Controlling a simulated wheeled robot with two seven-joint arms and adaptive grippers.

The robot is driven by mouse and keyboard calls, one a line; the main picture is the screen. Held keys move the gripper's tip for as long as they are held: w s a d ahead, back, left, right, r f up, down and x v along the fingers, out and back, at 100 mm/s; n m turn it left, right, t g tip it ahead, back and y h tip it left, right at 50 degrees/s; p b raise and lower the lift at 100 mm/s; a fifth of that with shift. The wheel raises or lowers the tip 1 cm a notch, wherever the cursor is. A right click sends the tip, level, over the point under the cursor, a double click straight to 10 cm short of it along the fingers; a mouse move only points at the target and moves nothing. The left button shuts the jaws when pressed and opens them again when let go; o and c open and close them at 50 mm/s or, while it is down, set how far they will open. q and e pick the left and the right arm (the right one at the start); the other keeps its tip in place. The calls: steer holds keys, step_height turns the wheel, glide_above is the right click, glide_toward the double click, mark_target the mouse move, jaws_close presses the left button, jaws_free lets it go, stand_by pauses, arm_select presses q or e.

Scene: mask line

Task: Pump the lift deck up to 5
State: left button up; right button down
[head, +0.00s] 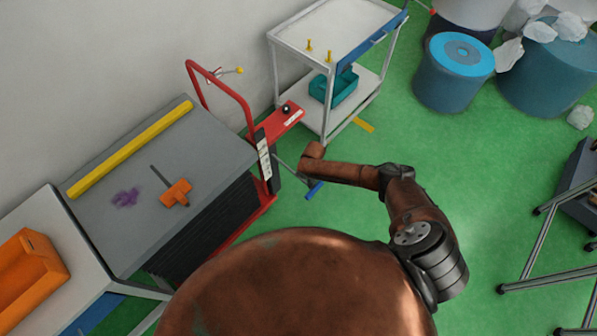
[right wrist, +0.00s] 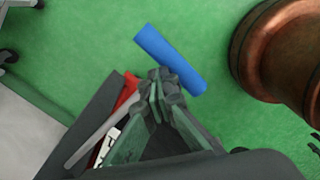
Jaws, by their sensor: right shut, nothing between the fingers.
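The lift table has a grey deck (head: 132,215) over black bellows (head: 213,222), with a red frame and a red push handle (head: 222,82). A white scale strip (head: 264,157) is on its column; its figures are too small to read. A blue pedal bar (head: 315,189) sits low beside the column on a grey lever. My right gripper (right wrist: 166,82) is shut and empty; its tips overlap the edge of the blue pedal (right wrist: 170,60) in the right wrist view. I cannot tell whether they touch. In the head view my right arm mostly hides this gripper. My left gripper is out of view.
On the deck lie a yellow bar (head: 130,149), a purple piece (head: 126,197) and an orange part (head: 176,193). A white cart (head: 285,36) with a teal bin stands behind the lift. Blue barrels (head: 452,75) are at the back right. Green floor is open right of the lift.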

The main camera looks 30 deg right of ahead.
steer(key=shift+f+b, duration=1.4)
steer(key=shift+f, duration=0.55)
steer(key=shift+r, duration=0.15)
step_height(320, 180, up, 15)
steer(key=p, duration=1.3)
steer(key=shift+s+d+p, duration=0.2)
steer(key=shift+s+p, duration=0.15)
steer(key=shift+s, duration=0.05)
step_height(320, 180, up, 12)
